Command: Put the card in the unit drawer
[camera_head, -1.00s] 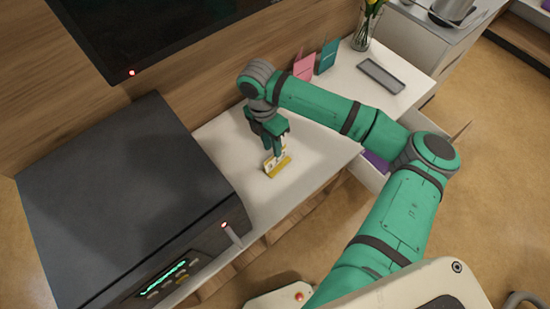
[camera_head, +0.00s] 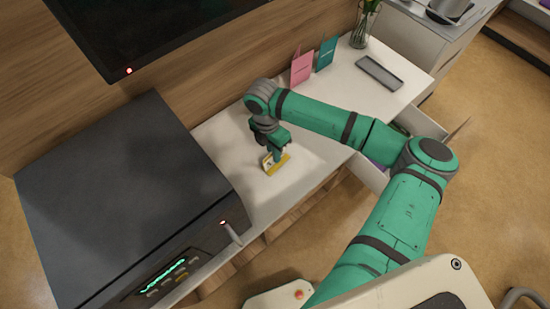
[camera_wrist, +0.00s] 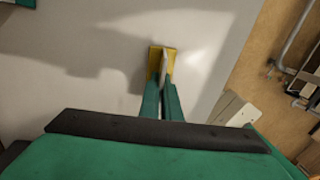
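A small yellow and white card (camera_head: 270,168) stands on the white top of the bedside unit (camera_head: 305,160), beside the dark box. My gripper (camera_head: 277,156) points down at it. In the wrist view the card (camera_wrist: 154,60) is at the tips of my gripper (camera_wrist: 163,85); the two fingers are close together, with the card's upper part between them. The fingers hide part of the card. The unit drawer (camera_head: 369,174) is pulled open at the front, to the right of the card, with something purple inside. My arm hides part of the drawer.
A pink card (camera_head: 302,68) and a teal card (camera_head: 327,53) stand at the back of the unit. A grey remote-like tray (camera_head: 379,73) and a glass vase (camera_head: 364,28) are at the right. A large dark box (camera_head: 120,190) fills the left. A screen (camera_head: 170,30) hangs above.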

